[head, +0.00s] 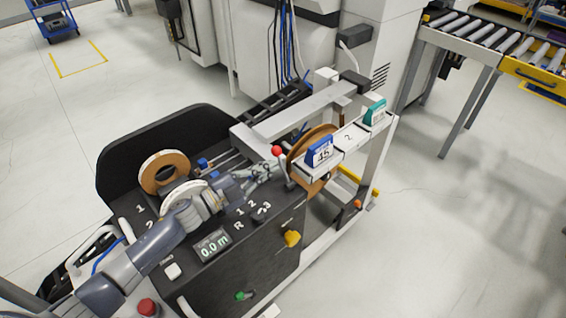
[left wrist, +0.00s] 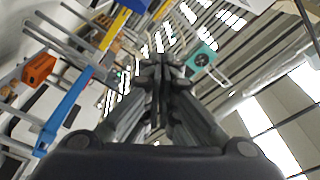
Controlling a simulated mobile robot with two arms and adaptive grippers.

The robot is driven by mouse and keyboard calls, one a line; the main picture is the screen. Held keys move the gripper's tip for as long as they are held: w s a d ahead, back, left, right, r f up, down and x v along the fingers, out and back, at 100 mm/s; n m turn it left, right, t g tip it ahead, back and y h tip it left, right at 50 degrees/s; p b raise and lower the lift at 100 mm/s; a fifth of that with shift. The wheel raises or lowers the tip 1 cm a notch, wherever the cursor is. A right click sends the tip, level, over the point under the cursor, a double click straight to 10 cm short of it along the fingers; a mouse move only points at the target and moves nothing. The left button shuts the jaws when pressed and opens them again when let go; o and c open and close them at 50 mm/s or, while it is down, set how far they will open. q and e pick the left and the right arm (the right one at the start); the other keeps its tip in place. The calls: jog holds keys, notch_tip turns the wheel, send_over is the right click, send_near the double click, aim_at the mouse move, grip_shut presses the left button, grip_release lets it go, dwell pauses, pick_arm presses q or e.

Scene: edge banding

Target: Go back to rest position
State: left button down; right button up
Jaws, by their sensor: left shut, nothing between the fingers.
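My left arm reaches in from the lower left in the head view, across the black edge banding machine (head: 262,262). My left gripper (head: 272,170) is shut and empty, close to a red-knobbed lever (head: 277,151); I cannot tell whether they touch. In the left wrist view the closed fingers (left wrist: 159,70) point up, with nothing between them. My right gripper does not show.
A wood-coloured roll (head: 165,172) stands on the machine. Another roll (head: 310,142) stands behind a blue holder (head: 319,152) marked 45. A teal holder (head: 375,112) is farther right. A roller conveyor (head: 490,40) stands back right. Floor on the right is clear.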

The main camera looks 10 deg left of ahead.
pick_arm(q)
jog(key=shift+s+a, duration=0.3)
jog(key=shift+s, duration=0.45)
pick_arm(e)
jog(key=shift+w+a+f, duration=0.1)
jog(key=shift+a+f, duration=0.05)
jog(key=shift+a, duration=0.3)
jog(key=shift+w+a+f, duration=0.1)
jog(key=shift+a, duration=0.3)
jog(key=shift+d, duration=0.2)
